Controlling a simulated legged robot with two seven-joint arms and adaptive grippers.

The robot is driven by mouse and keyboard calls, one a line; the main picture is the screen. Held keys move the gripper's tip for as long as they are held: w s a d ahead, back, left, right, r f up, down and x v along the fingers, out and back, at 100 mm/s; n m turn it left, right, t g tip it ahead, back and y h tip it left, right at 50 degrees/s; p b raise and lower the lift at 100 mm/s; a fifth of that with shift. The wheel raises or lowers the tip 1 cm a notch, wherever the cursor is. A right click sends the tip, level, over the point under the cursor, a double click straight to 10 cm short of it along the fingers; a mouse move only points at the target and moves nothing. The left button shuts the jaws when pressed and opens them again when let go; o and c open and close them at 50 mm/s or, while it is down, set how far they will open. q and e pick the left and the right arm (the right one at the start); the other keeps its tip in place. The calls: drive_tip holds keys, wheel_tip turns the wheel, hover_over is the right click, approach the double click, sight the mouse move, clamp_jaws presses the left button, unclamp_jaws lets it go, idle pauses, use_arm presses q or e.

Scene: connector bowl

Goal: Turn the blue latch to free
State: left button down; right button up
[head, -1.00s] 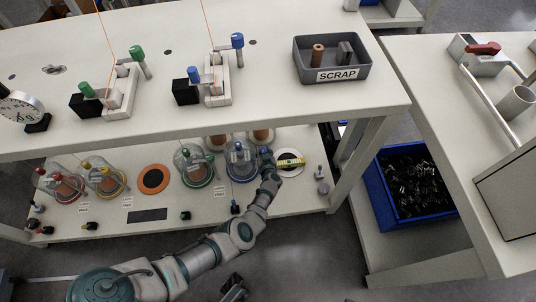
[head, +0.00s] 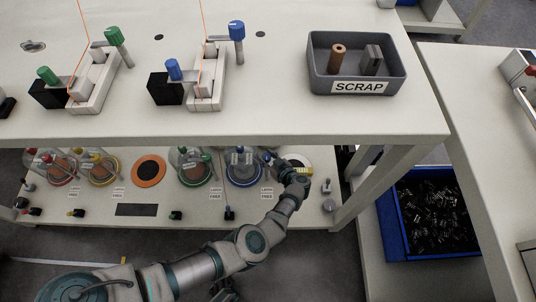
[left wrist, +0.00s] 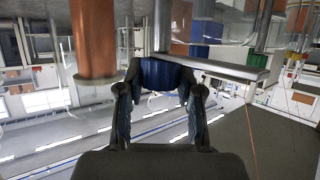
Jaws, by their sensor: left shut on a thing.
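The blue-ringed glass jar (head: 243,168) stands on the lower shelf, under the bench top. My left gripper (head: 272,163) is at its right side, low beneath the bench edge. In the left wrist view my left gripper (left wrist: 160,100) is shut on a blue latch knob (left wrist: 160,73), which sits between its two fingers. A grey metal bar (left wrist: 225,68) runs from the knob to the right. In the head view the gripper mostly hides the knob, so I cannot tell the latch's angle there. My right gripper is not clearly visible.
More ringed jars, green (head: 194,168) and yellow (head: 100,172), stand to the left along the shelf. A bench leg (head: 370,185) rises right of my gripper. Above are a blue-handled fixture (head: 206,78) and the scrap tray (head: 402,88). A blue bin (head: 392,215) lies at right.

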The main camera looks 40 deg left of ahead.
use_arm(q)
drive_tip(key=shift+w+r, duration=0.15)
drive_tip(key=shift+w, duration=0.05)
drive_tip(key=c, duration=1.1)
unclamp_jaws()
drive_tip(key=o, duration=0.4)
